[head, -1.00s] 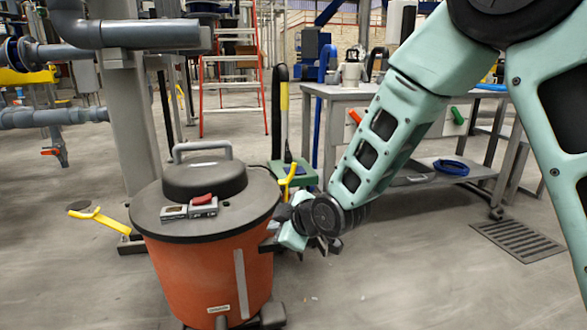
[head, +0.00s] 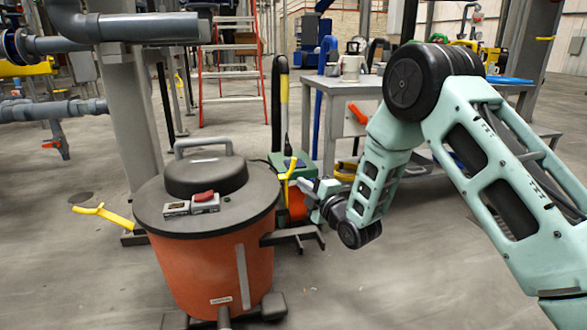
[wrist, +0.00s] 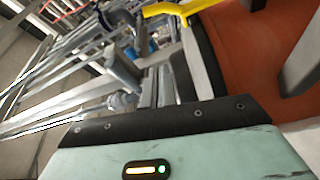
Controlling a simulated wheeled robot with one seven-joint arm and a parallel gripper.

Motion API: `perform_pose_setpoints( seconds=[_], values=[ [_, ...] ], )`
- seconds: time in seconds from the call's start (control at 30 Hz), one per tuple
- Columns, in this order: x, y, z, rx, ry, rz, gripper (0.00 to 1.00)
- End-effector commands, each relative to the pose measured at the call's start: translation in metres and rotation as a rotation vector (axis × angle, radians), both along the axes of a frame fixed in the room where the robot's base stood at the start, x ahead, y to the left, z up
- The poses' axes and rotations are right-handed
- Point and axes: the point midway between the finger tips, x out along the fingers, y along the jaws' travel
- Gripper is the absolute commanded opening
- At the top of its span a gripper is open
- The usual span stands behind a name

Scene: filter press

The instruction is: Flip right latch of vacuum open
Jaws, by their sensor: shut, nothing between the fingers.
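The vacuum (head: 205,265) is an orange drum with a dark round lid (head: 160,222) at the left of the head view. Its right latch (head: 289,172) is yellow and stands steeply upward beside the lid's right edge. A yellow latch also crosses the top of the wrist view (wrist: 195,8), near the orange drum (wrist: 255,60). My gripper (head: 305,186) is shut and empty, just right of the right latch, with its fingers toward it. I cannot tell whether they touch. The left latch (head: 102,215) sticks outward from the drum's left side.
A dark bracket (head: 292,236) juts from the drum's right side below my gripper. A green and orange machine (head: 300,190) stands behind the latch. A grey workbench (head: 345,95) is behind my arm. A grey column (head: 130,130) rises behind the vacuum. Floor in front is clear.

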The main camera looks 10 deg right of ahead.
Motion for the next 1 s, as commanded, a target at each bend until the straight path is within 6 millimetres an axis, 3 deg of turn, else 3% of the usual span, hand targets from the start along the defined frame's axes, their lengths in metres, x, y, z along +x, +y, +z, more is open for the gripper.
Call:
perform_pose_setpoints(
  seconds=[0.27,0.67,0.8,1.0],
  values=[
    [0.019,0.007,-0.001,0.003,-0.002,0.002,0.0],
    [0.094,0.033,0.004,0.003,-0.002,0.001,0.0],
    [0.107,0.015,0.0,0.001,0.0,-0.003,0.0],
    [0.115,0.003,-0.001,0.001,0.001,-0.001,0.0]
  ],
)
